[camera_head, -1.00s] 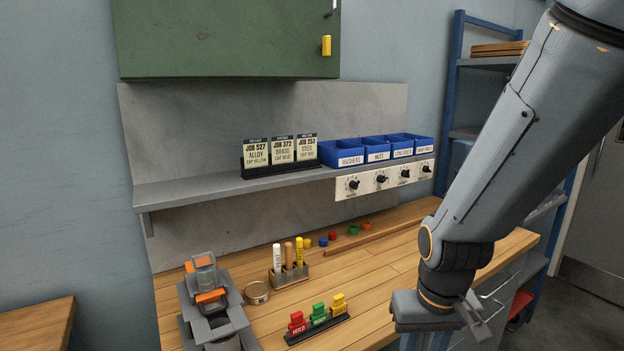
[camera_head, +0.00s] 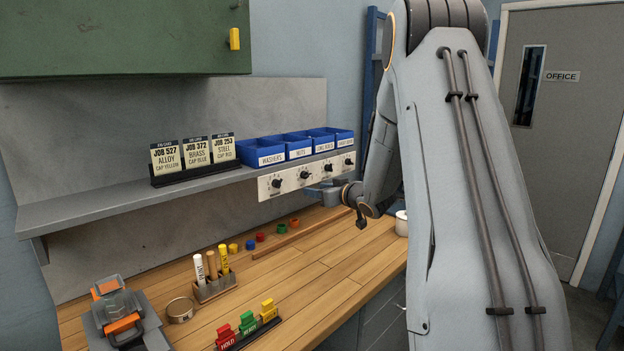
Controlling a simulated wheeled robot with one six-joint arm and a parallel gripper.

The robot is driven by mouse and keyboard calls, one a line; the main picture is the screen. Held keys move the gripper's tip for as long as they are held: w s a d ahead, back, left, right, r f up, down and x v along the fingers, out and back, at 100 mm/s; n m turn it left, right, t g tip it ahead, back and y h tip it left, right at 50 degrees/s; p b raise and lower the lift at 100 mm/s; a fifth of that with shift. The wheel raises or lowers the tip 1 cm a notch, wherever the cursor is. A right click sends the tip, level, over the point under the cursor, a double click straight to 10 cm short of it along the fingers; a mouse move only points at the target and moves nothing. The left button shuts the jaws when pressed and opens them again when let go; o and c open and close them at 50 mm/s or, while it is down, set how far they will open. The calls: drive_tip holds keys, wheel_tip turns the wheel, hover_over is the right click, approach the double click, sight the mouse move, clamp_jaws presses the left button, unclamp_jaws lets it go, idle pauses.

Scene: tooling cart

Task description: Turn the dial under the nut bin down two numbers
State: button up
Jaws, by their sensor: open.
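The blue nut bin (camera_head: 287,142), labelled NUTS, stands on the shelf in a row of several bins. Under it, on the white dial panel (camera_head: 290,186), is a black dial (camera_head: 304,175) with small marks around it. The marks are too small to read, so its setting cannot be told. My gripper (camera_head: 314,191) is open, in front of the panel just below and right of this dial. Its fingers point left toward the panel. Whether it touches the dial cannot be told.
Neighbouring dials sit on both sides, including the washers dial (camera_head: 277,183) and one to the right (camera_head: 328,167). Job cards (camera_head: 195,155) stand on the shelf (camera_head: 120,196). A pen holder (camera_head: 215,287) and coloured tags (camera_head: 248,327) stand on the bench. The bench below the panel is mostly clear.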

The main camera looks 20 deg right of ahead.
sight(306, 176)
drive_tip(key=w+d+r+n+t+y+p, duration=0.1)
drive_tip(key=w+n+y+p, duration=0.1)
drive_tip(key=w+y, duration=0.2)
drive_tip(key=shift+w+r+t, duration=0.3)
drive_tip(key=shift+w+r, duration=0.05)
drive_tip(key=shift+w, duration=1.15)
drive_tip(key=c, duration=1)
